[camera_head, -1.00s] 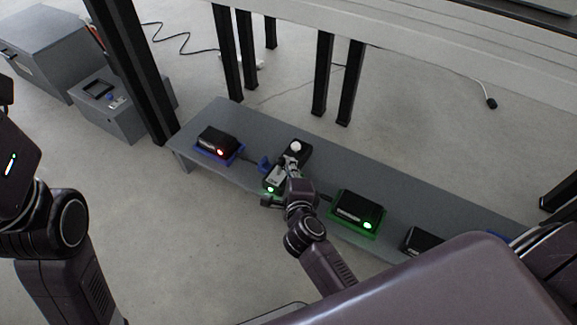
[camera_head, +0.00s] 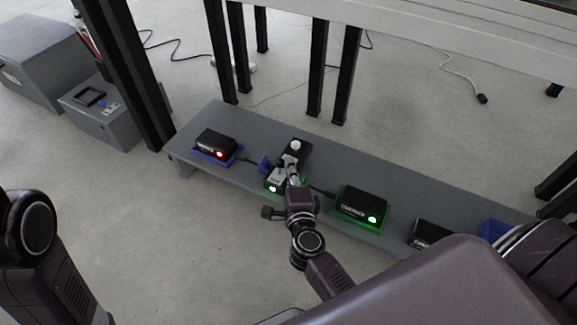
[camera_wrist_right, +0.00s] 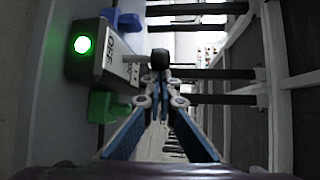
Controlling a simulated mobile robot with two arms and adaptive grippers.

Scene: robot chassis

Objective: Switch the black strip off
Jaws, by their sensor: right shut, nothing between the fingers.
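Nothing in view is clearly marked as the black strip. Near my right gripper (camera_head: 291,172), a box with a grey labelled top and a lit green light (camera_head: 273,188) sits on the low grey bench. In the right wrist view this box (camera_wrist_right: 112,58) is at the upper left, its round green light glowing. A black piece with a white round knob (camera_head: 296,147) lies just beyond the fingertips. My right gripper is shut and empty over the bench, close beside the box; contact cannot be told. In the wrist view its fingers (camera_wrist_right: 160,80) meet at a dark tip. My left gripper is out of view.
On the bench (camera_head: 235,118), a black box with a red light (camera_head: 214,144) stands left, and one with a green light (camera_head: 361,205) right. Another black box (camera_head: 430,233) is further right. Dark table legs stand behind the bench.

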